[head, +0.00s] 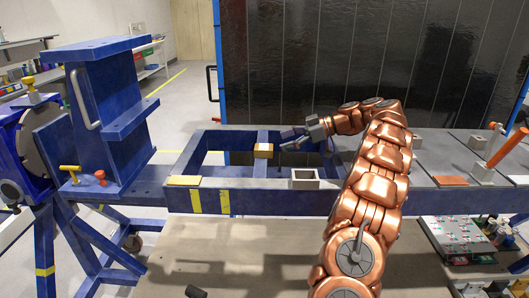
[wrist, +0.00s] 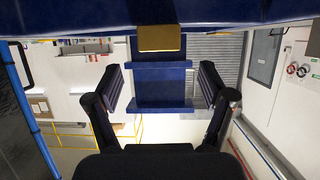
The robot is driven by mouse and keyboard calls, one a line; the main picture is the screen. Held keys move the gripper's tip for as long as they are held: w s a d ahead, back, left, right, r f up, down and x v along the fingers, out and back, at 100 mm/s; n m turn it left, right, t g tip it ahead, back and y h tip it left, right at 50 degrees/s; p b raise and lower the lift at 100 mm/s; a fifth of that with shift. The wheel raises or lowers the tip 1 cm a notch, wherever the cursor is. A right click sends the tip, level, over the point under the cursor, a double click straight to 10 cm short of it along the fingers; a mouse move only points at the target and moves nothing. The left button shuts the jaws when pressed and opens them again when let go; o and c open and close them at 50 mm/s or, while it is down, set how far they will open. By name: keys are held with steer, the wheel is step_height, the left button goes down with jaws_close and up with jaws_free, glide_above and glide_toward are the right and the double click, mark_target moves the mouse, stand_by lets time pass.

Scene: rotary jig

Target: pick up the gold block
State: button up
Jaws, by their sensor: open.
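The gold block (head: 263,150) sits on a narrow blue crossbar of the blue frame in the head view. In the wrist view the gold block (wrist: 160,37) is at top centre against a dark blue beam. My gripper (head: 287,140) is just to the right of the block in the head view, its fingers pointing left towards it. In the wrist view my gripper (wrist: 160,85) is open with its two dark fingers spread wide. The block lies beyond the fingertips, centred between them sideways. Nothing is held, and I see no contact with the block.
The blue frame (head: 270,203) has open gaps beside the crossbar. A grey square box (head: 305,179) stands on its front rail, right of the block. A tall blue fixture (head: 108,115) stands at the left. A dark panel (head: 360,60) rises behind the frame.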

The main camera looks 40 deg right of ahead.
mark_target(267, 147)
steer(key=shift+p+x, duration=0.75)
steer(key=shift+x, duration=3.05)
steer(key=shift+c, duration=0.2)
steer(key=shift+f, duration=0.1)
jaws_close()
